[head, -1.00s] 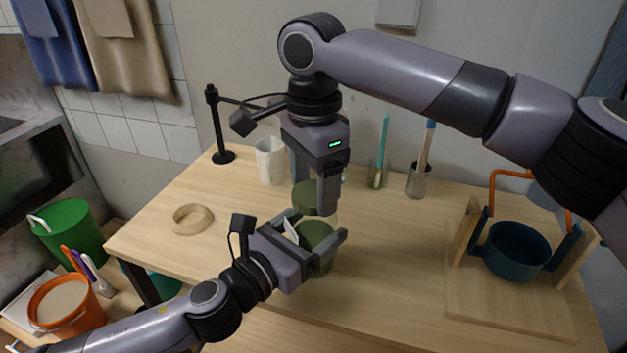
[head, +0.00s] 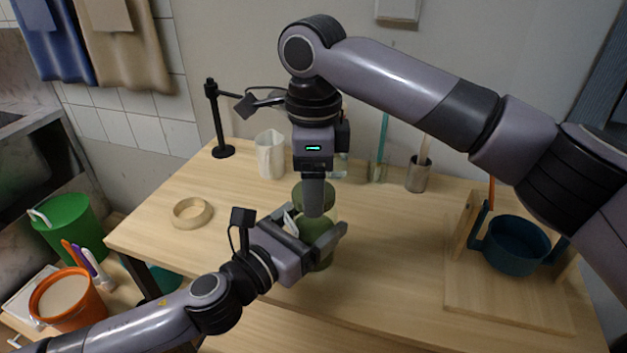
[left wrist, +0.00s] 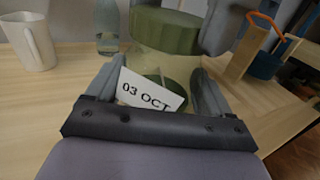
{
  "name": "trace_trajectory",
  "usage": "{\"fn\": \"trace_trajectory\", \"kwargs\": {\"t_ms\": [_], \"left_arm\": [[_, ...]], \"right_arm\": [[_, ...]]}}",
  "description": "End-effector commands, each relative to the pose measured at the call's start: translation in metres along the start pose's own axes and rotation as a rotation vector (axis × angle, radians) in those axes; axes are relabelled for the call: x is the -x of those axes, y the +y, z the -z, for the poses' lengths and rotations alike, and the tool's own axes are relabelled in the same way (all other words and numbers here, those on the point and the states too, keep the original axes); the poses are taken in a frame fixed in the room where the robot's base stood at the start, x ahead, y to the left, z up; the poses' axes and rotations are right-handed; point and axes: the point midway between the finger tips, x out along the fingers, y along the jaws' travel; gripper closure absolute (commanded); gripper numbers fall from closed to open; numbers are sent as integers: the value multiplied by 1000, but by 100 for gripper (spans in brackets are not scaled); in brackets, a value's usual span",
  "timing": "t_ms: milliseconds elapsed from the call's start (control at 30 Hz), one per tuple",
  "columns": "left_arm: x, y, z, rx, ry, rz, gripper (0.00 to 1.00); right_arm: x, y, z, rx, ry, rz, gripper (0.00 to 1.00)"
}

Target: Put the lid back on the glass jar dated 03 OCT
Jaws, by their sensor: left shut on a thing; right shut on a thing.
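The glass jar (head: 322,262) with green contents stands on the table between the fingers of my left gripper (head: 314,235), which is shut on it. In the left wrist view its white tag (left wrist: 150,92) reads 03 OCT. The round green lid (head: 300,197) is in my right gripper (head: 314,198), which points down and is shut on it. The lid also shows in the left wrist view (left wrist: 165,31), level and over the jar. The fingers partly hide the lid and the jar's rim, so I cannot tell whether they touch.
Behind stand a white pitcher (head: 270,156) and a metal cup with a tool (head: 418,175). A ring (head: 192,213) lies on the left of the table (head: 390,260). A blue pot (head: 512,246) in a wooden stand is at the right. The table's front middle is clear.

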Motion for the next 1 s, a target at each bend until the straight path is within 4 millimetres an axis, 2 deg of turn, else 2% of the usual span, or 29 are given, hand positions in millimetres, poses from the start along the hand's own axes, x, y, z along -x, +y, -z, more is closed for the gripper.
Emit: {"fn": "trace_trajectory", "kwargs": {"t_ms": [100, 233, 600, 633, 700, 1000], "left_arm": [[0, 0, 1, -1, 2, -1, 100], [0, 0, 1, -1, 2, -1, 100], [0, 0, 1, -1, 2, -1, 100], [0, 0, 1, -1, 2, -1, 100], [0, 0, 1, -1, 2, -1, 100], [0, 0, 1, -1, 2, -1, 100]], "right_arm": [[0, 0, -1, -157, -3, -1, 61], [1, 0, 0, -265, -2, 0, 61], [1, -1, 0, -299, -1, 3, 61], [1, -1, 1, -299, -1, 3, 23], [1, -1, 0, -298, -1, 2, 8], [2, 0, 0, -296, -1, 1, 8]]}}
